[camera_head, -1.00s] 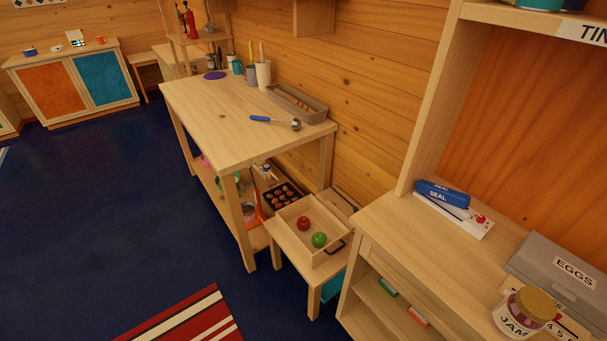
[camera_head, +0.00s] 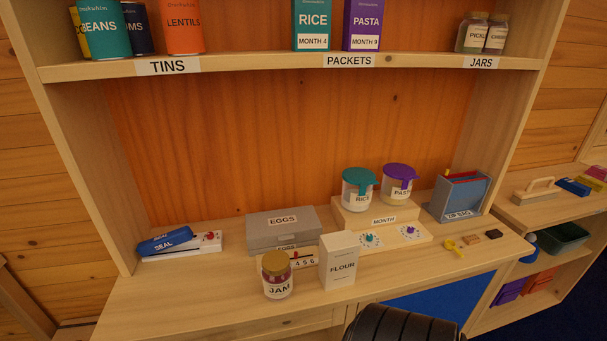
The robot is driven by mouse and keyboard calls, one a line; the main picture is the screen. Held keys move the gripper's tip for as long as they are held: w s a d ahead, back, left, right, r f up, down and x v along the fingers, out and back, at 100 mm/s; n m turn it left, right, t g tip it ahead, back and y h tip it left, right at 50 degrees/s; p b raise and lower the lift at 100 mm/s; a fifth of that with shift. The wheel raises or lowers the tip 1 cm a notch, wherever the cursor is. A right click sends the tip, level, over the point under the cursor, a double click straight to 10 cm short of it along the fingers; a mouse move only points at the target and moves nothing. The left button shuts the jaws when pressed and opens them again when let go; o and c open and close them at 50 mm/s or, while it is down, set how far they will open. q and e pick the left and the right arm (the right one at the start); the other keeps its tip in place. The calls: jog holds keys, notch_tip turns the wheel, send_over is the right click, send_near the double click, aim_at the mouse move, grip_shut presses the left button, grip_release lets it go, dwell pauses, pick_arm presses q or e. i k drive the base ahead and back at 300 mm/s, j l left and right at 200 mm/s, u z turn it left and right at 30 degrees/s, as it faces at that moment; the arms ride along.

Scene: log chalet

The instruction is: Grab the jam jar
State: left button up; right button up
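The jam jar (camera_head: 277,277) stands upright on the wooden counter, near its front edge. It has a gold-brown lid, dark red contents and a white JAM label. A white FLOUR box (camera_head: 339,260) stands close to its right. The grey EGGS box (camera_head: 284,229) is behind it, with a number strip (camera_head: 304,261) between. Neither gripper shows in the head view.
The counter (camera_head: 190,290) is bare left of the jar. A blue sealer (camera_head: 178,240) lies at the left. RICE (camera_head: 358,190) and PASTA (camera_head: 398,186) canisters stand on a MONTH stand. A shelf (camera_head: 270,70) overhangs the counter. A dark rounded object (camera_head: 403,325) shows at the bottom edge.

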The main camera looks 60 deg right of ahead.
aim_at(276, 271)
jog(key=z, duration=0.45)
jog(key=l+z, duration=0.1)
jog(key=z, duration=0.75)
jog(key=i+z, duration=0.1)
jog(key=z, duration=0.75)
jog(key=k+j+z, duration=0.15)
jog(key=j+z, duration=0.3)
jog(key=k+j+z, duration=0.15)
jog(key=z, duration=0.3)
jog(key=k+j+z, duration=0.2)
jog(key=z, duration=0.25)
jog(key=k+j+z, duration=0.1)
jog(key=k+z, duration=0.2)
jog(key=z, duration=0.2)
jog(key=k, duration=0.3)
jog(key=i+j, duration=0.35)
jog(key=j, duration=0.2)
